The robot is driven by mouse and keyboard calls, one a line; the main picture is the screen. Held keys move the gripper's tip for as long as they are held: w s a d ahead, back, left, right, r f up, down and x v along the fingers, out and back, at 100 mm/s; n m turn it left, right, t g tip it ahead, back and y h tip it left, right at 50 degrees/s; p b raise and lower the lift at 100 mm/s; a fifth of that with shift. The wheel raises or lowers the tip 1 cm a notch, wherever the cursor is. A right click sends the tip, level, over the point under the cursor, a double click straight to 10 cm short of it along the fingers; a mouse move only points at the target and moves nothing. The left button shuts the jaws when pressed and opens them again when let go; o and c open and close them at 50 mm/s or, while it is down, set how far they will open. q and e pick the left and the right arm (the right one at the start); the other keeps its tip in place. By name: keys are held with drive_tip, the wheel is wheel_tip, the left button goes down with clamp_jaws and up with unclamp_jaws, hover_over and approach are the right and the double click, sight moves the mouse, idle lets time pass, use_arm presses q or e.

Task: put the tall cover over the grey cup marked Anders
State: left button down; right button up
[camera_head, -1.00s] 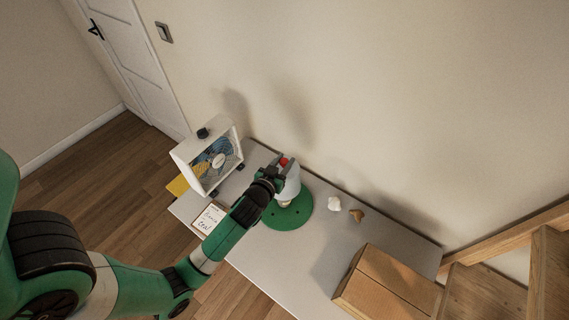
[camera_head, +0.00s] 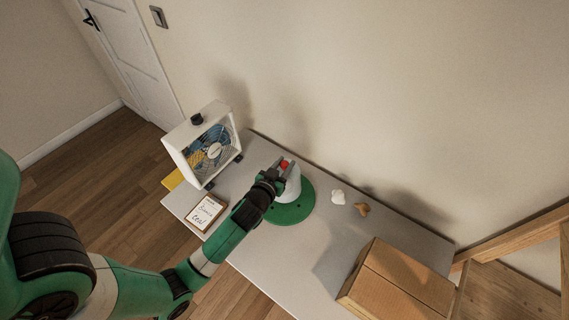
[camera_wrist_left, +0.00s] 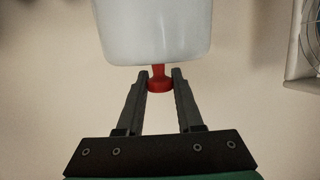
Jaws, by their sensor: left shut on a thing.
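The tall cover (camera_head: 292,187) is pale grey-white with a red knob (camera_head: 285,165) on top. My left gripper (camera_head: 281,170) is shut on that knob, with the cover below it over the round green disc (camera_head: 300,208). In the left wrist view the fingers pinch the red knob (camera_wrist_left: 160,80), and the pale cover (camera_wrist_left: 153,30) fills the top middle. The grey cup marked Anders does not show; the cover and gripper hide the disc's middle. I cannot tell whether the cover's rim touches the disc. My right gripper is out of view.
A white box fan (camera_head: 202,145) and a written card (camera_head: 206,213) stand left on the grey table (camera_head: 270,256). A white lump (camera_head: 338,197) and a brown piece (camera_head: 362,209) lie right of the disc. A cardboard box (camera_head: 396,284) occupies the front right.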

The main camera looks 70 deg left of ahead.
use_arm(q)
drive_tip(key=shift+f+b, duration=2)
drive_tip(key=shift+f, duration=0.45)
drive_tip(key=shift+c, duration=2.4)
unclamp_jaws()
drive_tip(key=p+v, duration=0.1)
drive_tip(key=v, duration=1)
drive_tip(key=shift+s+d, duration=0.2)
drive_tip(key=shift+r, duration=0.15)
